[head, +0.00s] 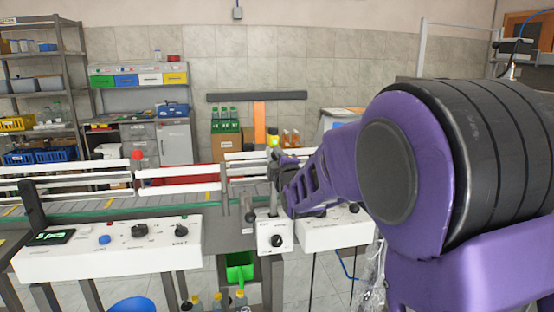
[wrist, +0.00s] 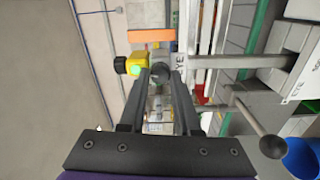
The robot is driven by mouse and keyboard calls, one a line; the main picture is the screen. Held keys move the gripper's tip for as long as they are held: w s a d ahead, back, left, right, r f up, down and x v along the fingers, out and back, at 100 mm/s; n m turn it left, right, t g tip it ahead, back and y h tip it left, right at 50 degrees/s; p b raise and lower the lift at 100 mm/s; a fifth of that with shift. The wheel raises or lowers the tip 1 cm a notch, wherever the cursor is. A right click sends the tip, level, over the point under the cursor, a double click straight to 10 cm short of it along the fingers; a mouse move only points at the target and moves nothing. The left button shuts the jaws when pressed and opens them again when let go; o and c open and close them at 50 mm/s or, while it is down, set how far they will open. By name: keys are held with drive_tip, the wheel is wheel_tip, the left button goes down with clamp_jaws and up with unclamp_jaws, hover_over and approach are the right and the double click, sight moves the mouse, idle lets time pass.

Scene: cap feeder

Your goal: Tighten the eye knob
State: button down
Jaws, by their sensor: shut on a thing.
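My gripper (head: 280,180) reaches in from the right to the conveyor's near side. In the wrist view its two dark fingers (wrist: 160,80) are closed in on a dark round knob (wrist: 160,73), beside a white plate marked "EYE". The yellow sensor eye (wrist: 131,65) with a lit green lamp sits just left of the fingertips. In the head view the yellow sensor (head: 273,140) stands just above the gripper. The fingers and arm hide most of the knob in the head view.
A white control panel (head: 110,248) runs along the conveyor front. A small box with a black dial (head: 276,241) stands below my gripper. A rod ending in a dark ball (wrist: 272,146) juts out at the right of the wrist view. White rails (head: 180,172) line the belt.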

drive_tip(key=shift+n, duration=0.7)
drive_tip(key=c, duration=0.6)
unclamp_jaws()
drive_tip(key=shift+s, duration=0.1)
